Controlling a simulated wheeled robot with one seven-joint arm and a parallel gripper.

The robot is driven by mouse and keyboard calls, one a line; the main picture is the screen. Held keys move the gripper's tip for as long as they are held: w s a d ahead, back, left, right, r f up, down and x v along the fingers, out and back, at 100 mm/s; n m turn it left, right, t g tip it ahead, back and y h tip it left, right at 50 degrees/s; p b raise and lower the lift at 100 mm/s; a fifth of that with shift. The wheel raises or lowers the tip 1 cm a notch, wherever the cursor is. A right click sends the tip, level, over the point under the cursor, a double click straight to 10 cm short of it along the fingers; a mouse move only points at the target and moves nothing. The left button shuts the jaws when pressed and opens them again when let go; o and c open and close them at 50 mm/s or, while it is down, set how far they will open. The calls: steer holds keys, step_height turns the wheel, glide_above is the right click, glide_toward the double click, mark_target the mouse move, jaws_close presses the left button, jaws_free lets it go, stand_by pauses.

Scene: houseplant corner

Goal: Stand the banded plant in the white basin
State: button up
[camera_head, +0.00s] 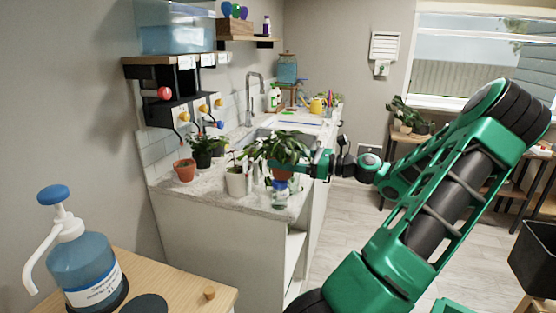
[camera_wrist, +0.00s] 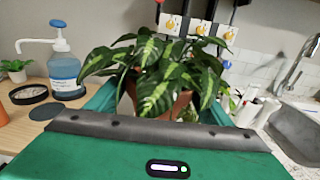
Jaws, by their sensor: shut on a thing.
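The plant in my gripper (camera_head: 312,166) has green leaves with pale bands and a terracotta pot. In the head view its leaves (camera_head: 285,146) are above the front end of the counter; in the wrist view the plant (camera_wrist: 155,88) fills the middle, with part of its pot showing between the jaws. My gripper is shut on this plant and holds it roughly upright. A sink basin (camera_head: 272,133) is set in the counter behind the plant, partly hidden by leaves; it also shows at the right of the wrist view (camera_wrist: 302,135), looking grey. I cannot tell if this is the white basin.
On the counter (camera_head: 215,190) stand a terracotta pot plant (camera_head: 184,170), a dark-potted plant (camera_head: 204,148), a white pot (camera_head: 235,181) and a clear blue-capped bottle (camera_head: 280,194) close below the held plant. A faucet (camera_head: 250,95) rises beside the sink. A pump bottle (camera_head: 85,260) stands front left.

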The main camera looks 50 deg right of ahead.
steer(key=shift+f, duration=0.35)
steer(key=o, duration=1.4)
steer(key=shift+r, duration=0.1)
